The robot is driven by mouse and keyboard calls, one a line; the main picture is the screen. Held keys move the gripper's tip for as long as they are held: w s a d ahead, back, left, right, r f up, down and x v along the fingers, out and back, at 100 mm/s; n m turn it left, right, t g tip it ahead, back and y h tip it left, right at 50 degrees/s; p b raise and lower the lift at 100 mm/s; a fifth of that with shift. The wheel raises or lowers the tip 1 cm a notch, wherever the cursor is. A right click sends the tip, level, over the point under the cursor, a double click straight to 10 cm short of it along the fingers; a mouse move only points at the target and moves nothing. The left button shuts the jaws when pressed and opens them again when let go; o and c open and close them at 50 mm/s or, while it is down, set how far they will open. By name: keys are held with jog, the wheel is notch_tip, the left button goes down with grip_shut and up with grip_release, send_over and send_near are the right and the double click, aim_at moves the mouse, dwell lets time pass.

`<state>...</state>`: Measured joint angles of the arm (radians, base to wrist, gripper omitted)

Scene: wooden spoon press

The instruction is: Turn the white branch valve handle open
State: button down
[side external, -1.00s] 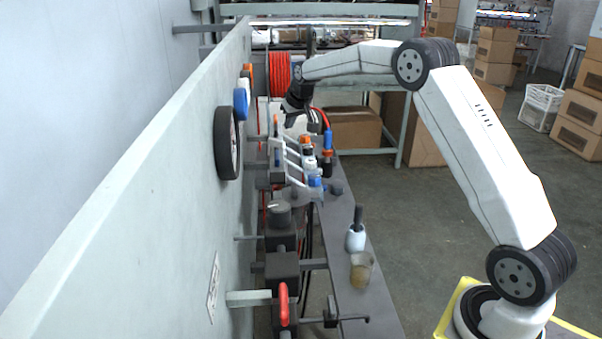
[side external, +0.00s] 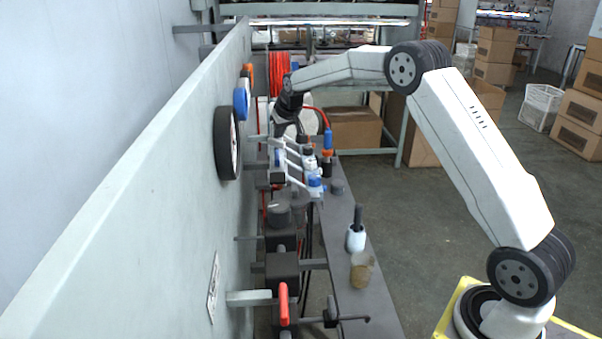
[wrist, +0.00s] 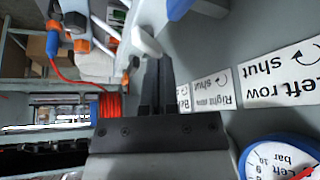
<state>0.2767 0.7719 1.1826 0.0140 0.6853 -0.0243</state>
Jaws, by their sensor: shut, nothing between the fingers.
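My gripper (wrist: 160,62) is shut and empty, its dark fingers side by side in the wrist view. A white handle (wrist: 146,40) lies right beside the fingertips at their upper left; I cannot tell whether they touch. A blue handle (wrist: 182,7) is just right of the fingertips at the top edge. In the side view my gripper (side external: 281,128) is down at the far end of the valve manifold (side external: 292,168), close to the panel. There the gripper and wrist cover much of that end, and I cannot pick out the white handle.
Panel labels (wrist: 282,80) reading "Left row shut" and "Right row" sit right of the fingers. A blue-rimmed gauge (wrist: 280,158) is at lower right. A red hose coil (wrist: 110,106) hangs at left. A grey bench (side external: 345,220) holds a small bottle (side external: 356,238) and a jar (side external: 361,272).

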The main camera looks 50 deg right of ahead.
aim_at(280, 142)
jog(key=shift+f, duration=2)
jog(key=shift+w+d, duration=0.35)
jog(key=shift+w, duration=0.15)
dwell(0.3)
jog(key=shift+s+d, duration=0.3)
jog(key=shift+d, duration=0.35)
dwell(0.4)
jog(key=shift+d, duration=0.6)
jog(key=shift+s, duration=0.45)
dwell(0.4)
jog(key=shift+r, duration=0.2)
jog(key=shift+r, duration=2.85)
